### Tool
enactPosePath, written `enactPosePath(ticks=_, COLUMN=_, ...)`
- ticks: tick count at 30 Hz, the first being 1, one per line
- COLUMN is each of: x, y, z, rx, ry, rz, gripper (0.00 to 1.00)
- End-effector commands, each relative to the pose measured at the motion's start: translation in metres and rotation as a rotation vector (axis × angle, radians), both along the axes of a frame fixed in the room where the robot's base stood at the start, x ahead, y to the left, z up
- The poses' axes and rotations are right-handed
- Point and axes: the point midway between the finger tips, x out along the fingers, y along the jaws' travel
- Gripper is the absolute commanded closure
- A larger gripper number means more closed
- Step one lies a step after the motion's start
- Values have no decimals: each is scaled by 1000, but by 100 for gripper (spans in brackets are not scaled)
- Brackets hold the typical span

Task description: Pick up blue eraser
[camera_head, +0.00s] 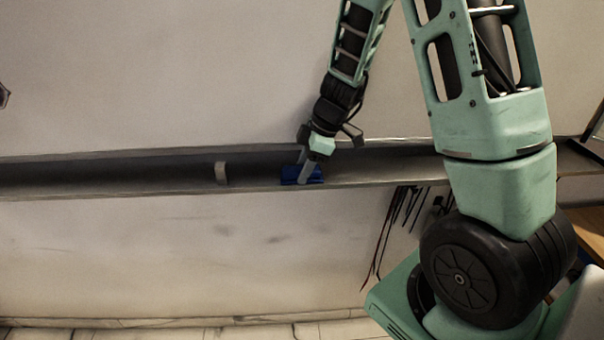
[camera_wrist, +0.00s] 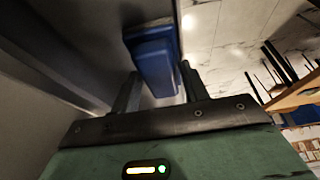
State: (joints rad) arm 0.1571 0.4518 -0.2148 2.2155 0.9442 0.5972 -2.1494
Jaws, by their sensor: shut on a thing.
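The blue eraser (camera_head: 290,174) is a small dark-blue block on a long grey ledge (camera_head: 120,178) along the wall. In the wrist view the eraser (camera_wrist: 155,66) lies ahead of and between the fingers, with a darker upper layer and a brighter blue body. My gripper (camera_head: 303,174) reaches down onto it from above, and a finger covers part of its front. In the wrist view my gripper (camera_wrist: 160,82) has a finger on each side of the eraser's near end. The jaws are shut on the eraser. It appears to be at ledge level; whether it touches the ledge is unclear.
A small light-coloured block (camera_head: 222,173) stands on the ledge to the left of the eraser. The ledge has a raised front lip. Dark cables (camera_head: 400,207) hang below it on the right. A wooden surface (camera_head: 590,232) is at the far right. The ledge's left part is clear.

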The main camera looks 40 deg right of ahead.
Motion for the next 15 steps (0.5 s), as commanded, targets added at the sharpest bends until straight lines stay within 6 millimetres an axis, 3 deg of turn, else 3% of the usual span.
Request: enactPosePath(ticks=15, x=1, y=0, z=13, rx=0, ry=-6, rz=2, gripper=78)
